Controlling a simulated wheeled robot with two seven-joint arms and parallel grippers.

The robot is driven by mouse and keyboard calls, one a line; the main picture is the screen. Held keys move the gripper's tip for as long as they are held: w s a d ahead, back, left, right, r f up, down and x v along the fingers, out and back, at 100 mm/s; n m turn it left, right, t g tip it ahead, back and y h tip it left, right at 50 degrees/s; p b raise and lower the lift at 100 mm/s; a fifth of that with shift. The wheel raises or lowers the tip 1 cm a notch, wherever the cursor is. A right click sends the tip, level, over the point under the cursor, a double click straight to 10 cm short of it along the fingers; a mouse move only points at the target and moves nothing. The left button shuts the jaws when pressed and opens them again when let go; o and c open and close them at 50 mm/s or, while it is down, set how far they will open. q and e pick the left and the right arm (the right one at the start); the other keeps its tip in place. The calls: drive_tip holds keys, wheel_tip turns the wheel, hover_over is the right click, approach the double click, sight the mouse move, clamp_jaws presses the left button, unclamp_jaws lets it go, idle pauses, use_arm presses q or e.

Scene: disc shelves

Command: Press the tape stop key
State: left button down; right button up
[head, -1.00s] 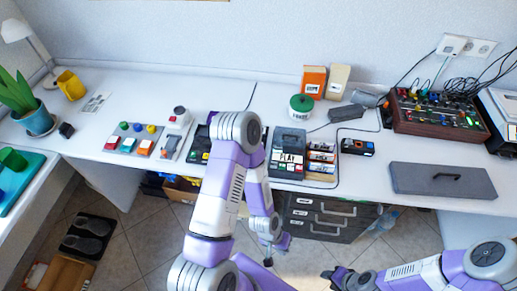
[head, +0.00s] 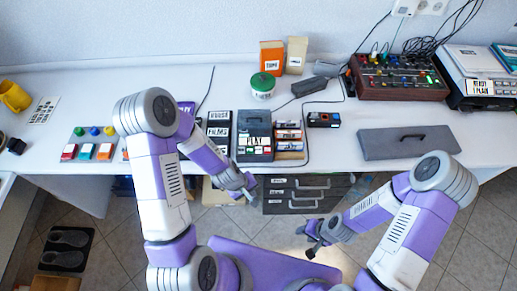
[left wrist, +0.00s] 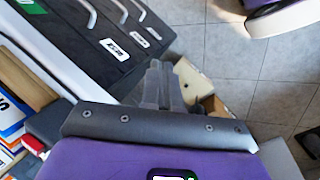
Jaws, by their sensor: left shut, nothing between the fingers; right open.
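I cannot make out which key is the tape stop key. A grey box labelled PLAY (head: 254,128) stands near the front edge of the white desk. A dark machine with a row of small pale keys (head: 480,87) is at the far right. My left gripper (head: 246,190) is shut and empty in front of the desk's edge, below the PLAY box. In the left wrist view its closed fingers (left wrist: 165,85) show beside dark drawers. My right gripper (head: 313,243) is open and empty, low in front of the drawers. My left arm hides part of the desk.
A panel with coloured buttons (head: 86,152) is at the left.

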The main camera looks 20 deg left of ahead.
use_arm(q)
drive_tip(key=w+a+r+n+t, duration=0.1)
drive_tip(key=w+r+n+t, duration=0.1)
drive_tip(key=w+r+n, duration=0.45)
wheel_tip(320, 180, up, 15)
drive_tip(key=n+t+h, duration=0.2)
drive_tip(key=n+t, duration=0.1)
drive_tip(key=n, duration=0.1)
hover_over(257, 151)
drive_tip(key=shift+f, duration=0.1)
drive_tip(key=shift+f, duration=0.1)
wheel_tip(257, 151, down, 8)
drive_tip(key=b, duration=0.8)
drive_tip(key=shift+f+b, duration=0.35)
drive_tip(key=shift+b, duration=0.1)
drive_tip(key=shift+f, duration=0.1)
drive_tip(key=shift+f+b, duration=0.35)
drive_tip(key=shift+b, duration=0.1)
